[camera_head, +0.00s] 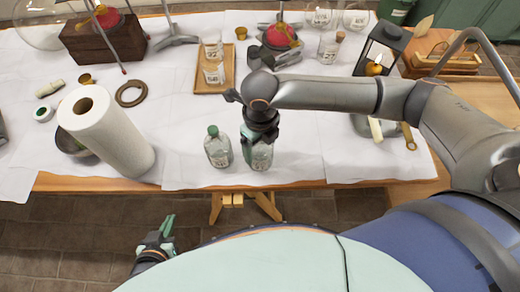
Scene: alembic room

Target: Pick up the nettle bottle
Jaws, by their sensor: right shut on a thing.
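My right gripper (260,138) comes down from above and is shut on a clear glass bottle (261,158) with a pale label. The gripper hides the bottle's top. The bottle is upright near the table's front edge; I cannot tell whether it touches the table. A similar clear bottle with a green cap (218,150) stands just left of it. The labels are too small to read, so I cannot tell which is the nettle bottle. My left gripper (167,228) is low, in front of the table, away from the bottles; its jaw opening is unclear.
A paper towel roll (110,135) stands left of the bottles. A lantern (381,48) and a wooden rack (440,58) stand at the back right. The white cloth (180,125) is mostly clear around the bottles.

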